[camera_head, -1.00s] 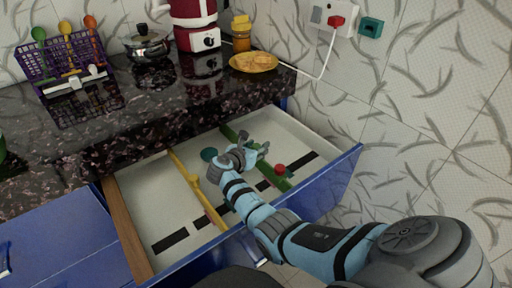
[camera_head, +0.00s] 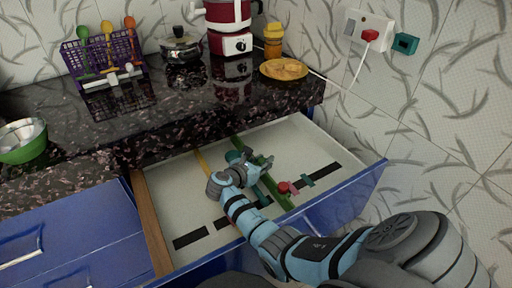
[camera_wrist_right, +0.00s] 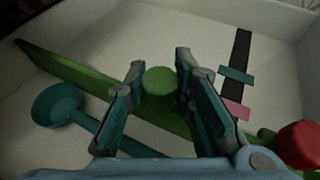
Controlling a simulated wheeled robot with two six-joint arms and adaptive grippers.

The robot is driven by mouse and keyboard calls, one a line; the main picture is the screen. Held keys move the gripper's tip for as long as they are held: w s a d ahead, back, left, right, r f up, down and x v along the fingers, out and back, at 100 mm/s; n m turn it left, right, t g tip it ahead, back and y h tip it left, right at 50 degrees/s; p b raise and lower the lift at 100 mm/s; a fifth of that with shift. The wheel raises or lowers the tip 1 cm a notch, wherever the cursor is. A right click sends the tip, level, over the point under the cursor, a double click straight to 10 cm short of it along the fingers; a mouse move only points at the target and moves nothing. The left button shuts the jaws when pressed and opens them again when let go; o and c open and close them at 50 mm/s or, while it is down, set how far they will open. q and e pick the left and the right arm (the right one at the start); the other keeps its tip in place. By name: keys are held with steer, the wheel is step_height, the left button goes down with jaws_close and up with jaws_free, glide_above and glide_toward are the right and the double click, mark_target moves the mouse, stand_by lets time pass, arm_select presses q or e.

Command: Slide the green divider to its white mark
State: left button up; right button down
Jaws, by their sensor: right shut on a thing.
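The green divider (camera_head: 275,190) stands across the open drawer, and its length also shows in the right wrist view (camera_wrist_right: 75,75). My right gripper (camera_head: 258,168) reaches down over it. In the wrist view its two fingers (camera_wrist_right: 155,95) stand on either side of the divider's round green knob (camera_wrist_right: 159,85). A dark strip (camera_head: 320,172) runs along the drawer floor, with a teal mark (camera_head: 307,181) and a pink mark (camera_wrist_right: 236,109) right of the divider. I cannot make out a white mark; my arm hides part of the strip. My left gripper is out of view.
A teal ladle (camera_wrist_right: 57,104) lies left of the divider, its handle passing under my gripper. A red round thing (camera_head: 284,187) is by the divider's front end. A yellow divider (camera_head: 203,163) is partly hidden by my arm. The drawer's right part is clear.

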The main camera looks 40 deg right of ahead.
steer(key=c, duration=1.3)
jaws_free()
steer(key=shift+w+a, duration=0.1)
steer(key=shift+a, duration=0.2)
steer(key=shift+c, duration=0.2)
steer(key=shift+d, duration=0.1)
steer(key=v, duration=0.7)
steer(key=shift+a, duration=0.2)
steer(key=shift+r, duration=0.1)
